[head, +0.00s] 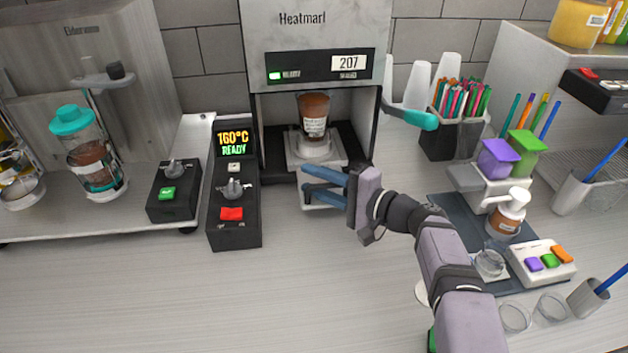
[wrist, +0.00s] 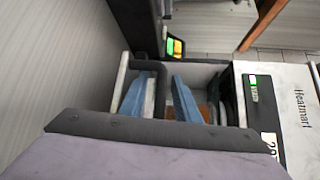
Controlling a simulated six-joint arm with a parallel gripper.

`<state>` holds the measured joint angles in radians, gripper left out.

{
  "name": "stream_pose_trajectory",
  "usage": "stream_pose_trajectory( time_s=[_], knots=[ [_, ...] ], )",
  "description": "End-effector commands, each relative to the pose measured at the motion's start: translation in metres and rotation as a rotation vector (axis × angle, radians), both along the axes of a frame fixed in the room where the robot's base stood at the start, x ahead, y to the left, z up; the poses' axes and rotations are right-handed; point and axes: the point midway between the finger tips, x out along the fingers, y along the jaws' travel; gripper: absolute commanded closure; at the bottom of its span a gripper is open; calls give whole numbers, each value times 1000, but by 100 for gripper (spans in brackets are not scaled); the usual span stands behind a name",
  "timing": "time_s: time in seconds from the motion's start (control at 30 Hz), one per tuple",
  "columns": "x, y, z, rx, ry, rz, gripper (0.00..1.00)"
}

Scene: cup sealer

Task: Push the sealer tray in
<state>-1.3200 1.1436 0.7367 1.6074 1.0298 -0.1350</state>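The sealer (head: 318,25) is a tall grey "Heatmarl" machine at the back centre, and it shows at the right of the wrist view (wrist: 300,110). Inside its bay, a brown cup (head: 314,115) with a pale label stands upright on the light sealer tray (head: 332,160). A pale front piece, apparently part of the tray, shows below and behind my fingers. My gripper (head: 325,184) is at the front of the bay, its blue fingers apart with a gap between them. The wrist view also shows the fingers (wrist: 160,98) apart. Whether they touch the tray is unclear.
A black control box (head: 235,190) reading "160°C READY" stands left of the bay. The sealer's teal-ended lever (head: 415,118) sticks out at right. The front counter is clear at left and centre.

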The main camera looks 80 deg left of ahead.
Motion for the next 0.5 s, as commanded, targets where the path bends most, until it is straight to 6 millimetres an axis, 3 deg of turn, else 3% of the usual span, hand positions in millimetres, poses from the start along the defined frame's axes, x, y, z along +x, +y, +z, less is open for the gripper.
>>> stream_pose_trajectory(
  time_s=[0.5],
  knots=[
    [38,-36,4,1,0,-3,71]
  ],
)
